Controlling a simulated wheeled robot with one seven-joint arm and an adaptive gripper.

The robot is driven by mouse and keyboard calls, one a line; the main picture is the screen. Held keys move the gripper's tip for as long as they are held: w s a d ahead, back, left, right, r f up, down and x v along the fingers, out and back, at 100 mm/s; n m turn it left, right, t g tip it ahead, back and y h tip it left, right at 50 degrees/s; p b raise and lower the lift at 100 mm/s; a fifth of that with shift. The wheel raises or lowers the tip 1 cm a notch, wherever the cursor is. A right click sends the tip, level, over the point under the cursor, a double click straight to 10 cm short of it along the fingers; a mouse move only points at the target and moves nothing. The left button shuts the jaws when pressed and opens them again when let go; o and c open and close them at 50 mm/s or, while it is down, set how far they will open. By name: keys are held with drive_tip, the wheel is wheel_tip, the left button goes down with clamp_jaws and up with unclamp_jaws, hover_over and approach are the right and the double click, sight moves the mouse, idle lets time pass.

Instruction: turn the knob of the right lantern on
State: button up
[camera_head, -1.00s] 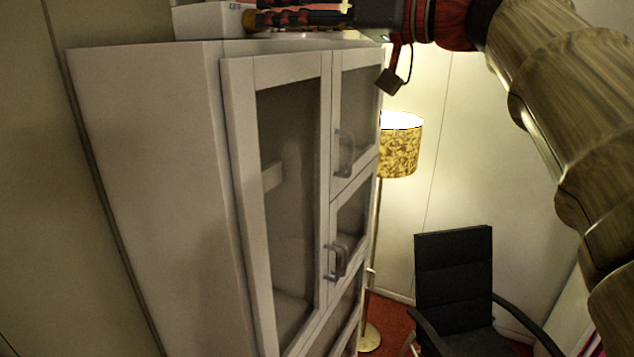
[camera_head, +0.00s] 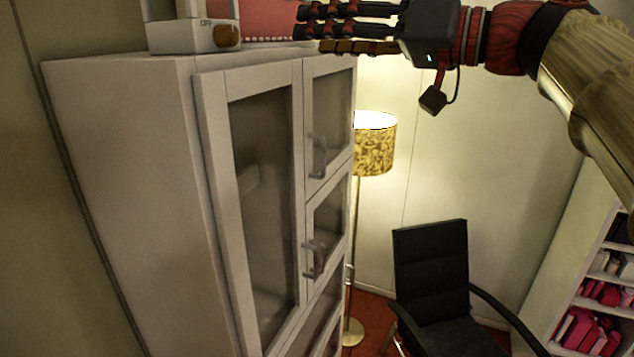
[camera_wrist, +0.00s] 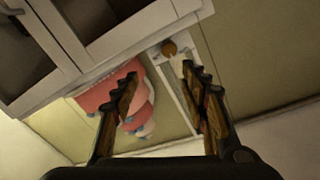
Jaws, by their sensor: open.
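A white lantern (camera_head: 180,38) with an upright frame stands on top of the tall cabinet, cut off by the top edge of the head view. "OFF" is printed on its base beside a round brown knob (camera_head: 227,36). My gripper (camera_head: 310,28) is open and empty, to the right of the knob with a gap between. In the wrist view, the lantern (camera_wrist: 184,82) and its knob (camera_wrist: 170,47) lie beyond the fingertips, the knob a little right of centre. My gripper's fingers (camera_wrist: 160,78) are spread apart there. Only one lantern shows.
The white glass-door cabinet (camera_head: 130,150) fills the left. A pink object (camera_head: 265,22) sits behind the lantern, and it also shows in the wrist view (camera_wrist: 115,100). A lit floor lamp (camera_head: 374,145), a black chair (camera_head: 435,270) and a shelf (camera_head: 570,270) stand to the right.

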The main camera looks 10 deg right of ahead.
sight(232, 33)
drive_tip(key=shift+g+y, duration=0.3)
drive_tip(key=shift+g, duration=0.1)
drive_tip(key=x, duration=0.9)
drive_tip(key=s+a+x, duration=0.1)
drive_tip(key=x, duration=0.3)
drive_tip(key=shift+w+a+r, duration=0.2)
drive_tip(key=shift+r, duration=0.05)
drive_tip(key=shift+w+r+n+p, duration=0.1)
drive_tip(key=shift+n+p, duration=0.25)
drive_tip(key=shift+n, duration=0.15)
drive_tip(key=shift+r+n+p, duration=0.1)
drive_tip(key=shift+n+p, duration=0.85)
drive_tip(key=shift+n, duration=0.25)
drive_tip(key=b+v, duration=0.4)
drive_tip(key=v, duration=0.4)
drive_tip(key=s+f+m+g+h+b, duration=0.1)
drive_tip(key=f+b, duration=0.5)
drive_tip(key=f, duration=1)
drive_tip(key=s+f+m+g+h+b, duration=0.1)
drive_tip(key=s+f+m+h+b, duration=0.2)
drive_tip(key=f, duration=1.4)
drive_tip(key=shift+s+a+f+h+b, duration=0.3)
drive_tip(key=shift+h+b, duration=0.2)
drive_tip(key=shift+b, duration=1.25)
drive_tip(key=shift+r, duration=0.1)
